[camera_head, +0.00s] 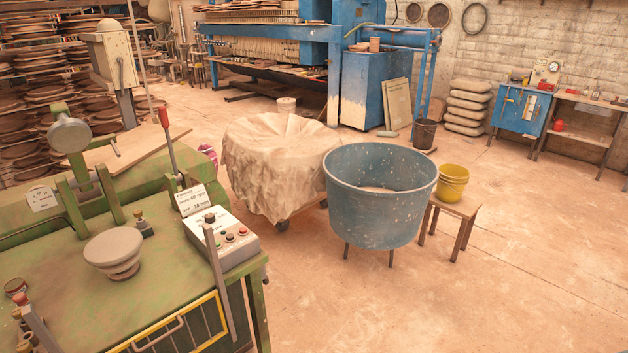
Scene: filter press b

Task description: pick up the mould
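A pale grey, round, bowl-shaped piece (114,247), which looks like the mould, sits on the green machine table (60,275) at the lower left. It has a wide, flat top and a narrower, stepped lower part, and it appears upright. A small dark fitting (141,222) stands behind it to the right. My gripper is not in view.
A control box (222,235) and an upright lever (213,270) stand right of the piece. A yellow-framed guard (180,330) fronts the table. A blue tub (380,205), cloth-covered heap (275,165) and stool (462,208) stand beyond. Floor at lower right is clear.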

